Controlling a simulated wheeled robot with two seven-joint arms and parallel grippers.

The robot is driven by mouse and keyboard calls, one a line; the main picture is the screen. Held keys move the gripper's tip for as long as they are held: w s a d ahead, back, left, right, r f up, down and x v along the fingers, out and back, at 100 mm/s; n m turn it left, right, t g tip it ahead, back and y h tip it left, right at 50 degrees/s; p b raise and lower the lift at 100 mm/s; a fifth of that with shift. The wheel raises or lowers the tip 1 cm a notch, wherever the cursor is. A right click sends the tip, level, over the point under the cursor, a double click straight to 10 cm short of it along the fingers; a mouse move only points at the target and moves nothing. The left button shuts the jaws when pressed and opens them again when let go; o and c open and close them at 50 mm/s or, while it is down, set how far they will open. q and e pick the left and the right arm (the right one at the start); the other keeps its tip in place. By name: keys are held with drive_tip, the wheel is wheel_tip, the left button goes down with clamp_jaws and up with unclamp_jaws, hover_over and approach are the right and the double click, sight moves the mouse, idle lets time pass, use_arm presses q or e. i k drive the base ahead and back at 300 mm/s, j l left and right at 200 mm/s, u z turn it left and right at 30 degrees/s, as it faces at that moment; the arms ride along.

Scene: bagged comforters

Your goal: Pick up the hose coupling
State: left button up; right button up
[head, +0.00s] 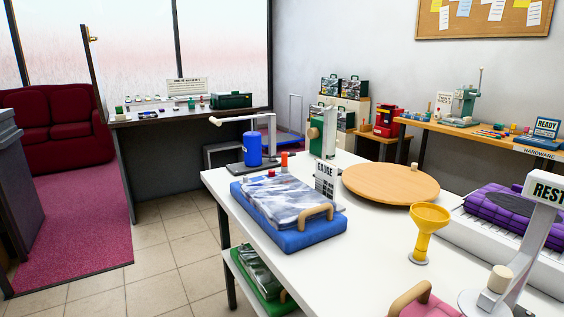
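I cannot pick out the hose coupling with certainty in the head view. Several small coloured parts (491,133) lie on the hardware bench (436,132) at the back right, too small to tell apart. An orange-red capped piece (284,160) stands on the white table (375,250), behind a blue bagged comforter (290,207); I cannot tell what it is. Neither of my grippers shows in this view.
The white table also holds a yellow funnel (427,229), a round wooden board (390,186), a blue cylinder (253,149), a purple comforter (500,207) and a REST stand (528,235). Tiled floor (180,254) is clear at the left.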

sight(284, 167)
drive_tip(key=i+j, duration=0.35)
drive_tip(key=i+j+z, duration=0.15)
drive_tip(key=i+j, duration=0.25)
drive_tip(key=j, duration=0.15)
drive_tip(key=i+j, duration=0.35)
drive_tip(key=j, duration=0.15)
drive_tip(key=z, duration=0.05)
